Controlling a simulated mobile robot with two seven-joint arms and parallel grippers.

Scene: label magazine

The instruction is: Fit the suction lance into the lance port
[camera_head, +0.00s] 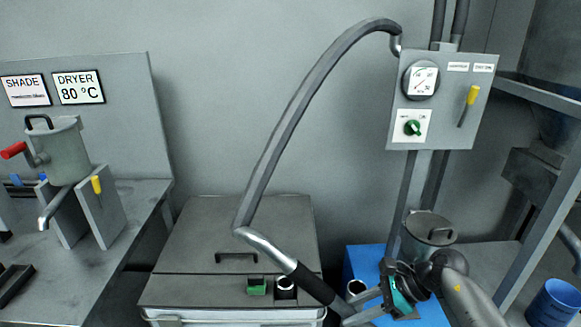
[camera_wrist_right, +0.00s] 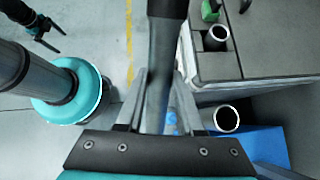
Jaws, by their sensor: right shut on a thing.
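The suction lance (camera_head: 265,250) is a bent metal tube with a black grip (camera_head: 316,286), hanging from a grey hose in the head view. My right gripper (camera_head: 353,309) is shut on the lance at the lower end of the black grip. In the right wrist view the lance (camera_wrist_right: 158,70) runs between the fingers. A black square socket with a round metal opening (camera_head: 286,284) sits on the cabinet lid. A second open metal tube (camera_head: 357,287) stands by the blue box. I cannot tell which is the lance port. My left gripper (camera_wrist_right: 52,33) is open and empty, far off.
The grey cabinet (camera_head: 190,290) carries a green switch (camera_head: 257,286) and a handle. The control panel (camera_head: 443,100) hangs above. A bench (camera_head: 140,195) stands left; a blue bucket (camera_head: 553,302) right.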

